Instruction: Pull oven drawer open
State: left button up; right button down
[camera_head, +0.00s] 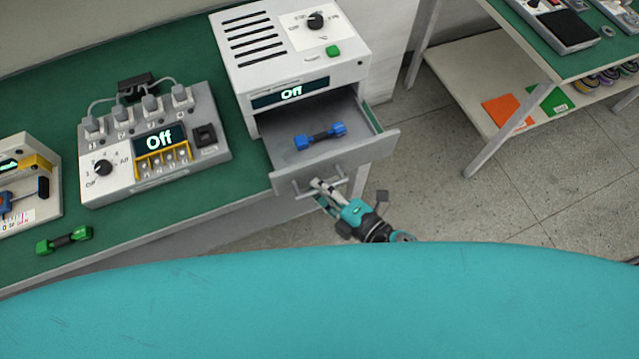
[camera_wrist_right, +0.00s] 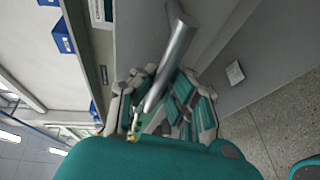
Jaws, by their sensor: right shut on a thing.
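The oven (camera_head: 290,50) is a white box with a vented top, a black knob, a green button and a display reading "Off". Its grey drawer (camera_head: 345,153) is pulled out towards me, and a blue dumbbell-shaped part (camera_head: 320,136) lies inside it. My right gripper (camera_head: 322,187) is shut on the bar handle (camera_head: 305,188) on the drawer front. The right wrist view shows the metal handle (camera_wrist_right: 172,60) between the gripper's fingers (camera_wrist_right: 165,105). My left gripper is not in view.
A charger-like unit (camera_head: 150,150) reading "Off" and a green dumbbell-shaped part (camera_head: 64,241) are on the green bench top (camera_head: 185,60) at left. A second table (camera_head: 545,50) with a lower shelf stands at right. Open floor (camera_head: 440,170) lies between.

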jog(key=shift+r, duration=0.15)
jog(key=c, duration=1.3)
grip_release()
jog(key=shift+c, duration=0.2)
jog(key=v, duration=1.2)
